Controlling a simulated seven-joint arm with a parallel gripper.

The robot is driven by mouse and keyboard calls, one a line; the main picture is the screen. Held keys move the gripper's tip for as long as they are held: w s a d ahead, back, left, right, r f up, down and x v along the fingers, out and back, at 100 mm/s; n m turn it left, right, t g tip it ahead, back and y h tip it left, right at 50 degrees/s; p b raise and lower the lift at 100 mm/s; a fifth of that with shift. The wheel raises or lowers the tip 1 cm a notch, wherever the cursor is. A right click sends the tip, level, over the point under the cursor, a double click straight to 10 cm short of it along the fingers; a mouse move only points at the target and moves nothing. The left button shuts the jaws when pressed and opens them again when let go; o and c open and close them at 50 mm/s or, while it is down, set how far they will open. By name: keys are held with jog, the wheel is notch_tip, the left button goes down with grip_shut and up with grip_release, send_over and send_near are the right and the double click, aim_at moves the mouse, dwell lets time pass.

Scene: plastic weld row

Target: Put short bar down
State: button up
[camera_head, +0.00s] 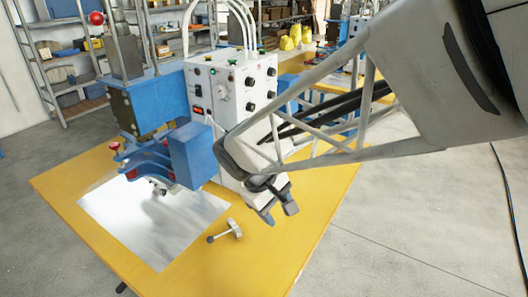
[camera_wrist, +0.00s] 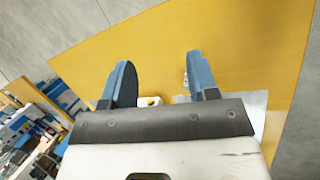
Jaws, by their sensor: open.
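A short grey bar (camera_head: 234,228) with a dark ball at one end lies on the yellow table (camera_head: 290,240), just right of the bright metal plate (camera_head: 150,222). My gripper (camera_head: 279,208) is over the table, to the right of the bar and apart from it. In the wrist view my gripper (camera_wrist: 159,62) has its two blue-grey fingers spread wide, with bare yellow table between the tips. A small pale piece shows beside the right finger there, mostly hidden; I cannot tell whether it is the bar.
A blue machine head (camera_head: 190,155) stands over the metal plate. A white control box (camera_head: 228,85) with knobs and buttons stands behind my gripper. The table's front and right parts are clear. Shelves (camera_head: 65,60) stand at the back left.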

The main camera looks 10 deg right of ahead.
jog(key=s+d+r+m+t+y, duration=0.1)
jog(key=s+d+r+m+y, duration=0.1)
jog(key=s, duration=0.4)
jog(key=s+d+r+m+t+y, duration=0.2)
jog(key=s+d+r+m, duration=0.1)
jog(key=s+r+m, duration=0.1)
jog(key=shift+s+r, duration=0.15)
jog(key=shift+s, duration=0.75)
dwell(0.5)
